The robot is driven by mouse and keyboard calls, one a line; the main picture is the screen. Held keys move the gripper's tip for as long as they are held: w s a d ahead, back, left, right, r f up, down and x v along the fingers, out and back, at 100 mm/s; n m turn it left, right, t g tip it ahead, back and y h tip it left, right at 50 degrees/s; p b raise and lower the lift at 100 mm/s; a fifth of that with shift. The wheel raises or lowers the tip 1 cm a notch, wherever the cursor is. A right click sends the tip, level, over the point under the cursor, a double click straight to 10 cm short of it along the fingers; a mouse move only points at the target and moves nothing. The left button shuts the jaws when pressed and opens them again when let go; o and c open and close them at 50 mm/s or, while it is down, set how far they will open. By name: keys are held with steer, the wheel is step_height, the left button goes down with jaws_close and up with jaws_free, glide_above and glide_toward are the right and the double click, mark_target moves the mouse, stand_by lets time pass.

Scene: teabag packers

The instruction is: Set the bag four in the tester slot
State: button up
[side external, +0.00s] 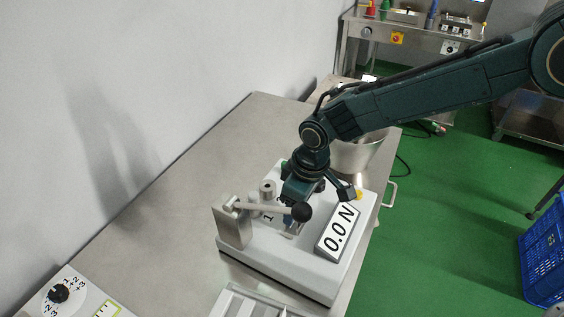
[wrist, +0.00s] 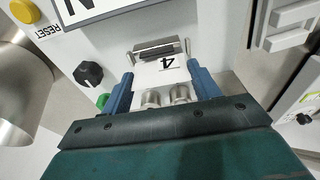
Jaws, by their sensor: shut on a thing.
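The white bag four (wrist: 172,76), marked with a 4, sits between the two blue fingers of my gripper (wrist: 164,84), which is shut on it. Its far edge meets the metal-edged tester slot (wrist: 158,47) in the wrist view; how deep it sits there I cannot tell. In the side view my gripper (side external: 296,190) is low over the tester (side external: 282,264), beside its lever. The bag is largely hidden there by the gripper and the lever.
The tester's lever ends in a black ball (side external: 301,212) close to my gripper. Its display (side external: 338,232) reads 0.0 N. A steel bowl (side external: 356,157) stands behind. A white dial box (side external: 72,290) is at the front left. The table's left part is bare.

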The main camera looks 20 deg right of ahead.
steer(key=shift+f, duration=0.85)
steer(key=shift+f, duration=0.1)
steer(key=o, duration=0.9)
steer(key=r, duration=0.4)
steer(key=s+r, duration=0.1)
steer(key=r, duration=0.3)
steer(key=d+r, duration=0.1)
steer(key=r, duration=0.3)
steer(key=shift+s+d+r, duration=0.1)
steer(key=shift+s, duration=0.05)
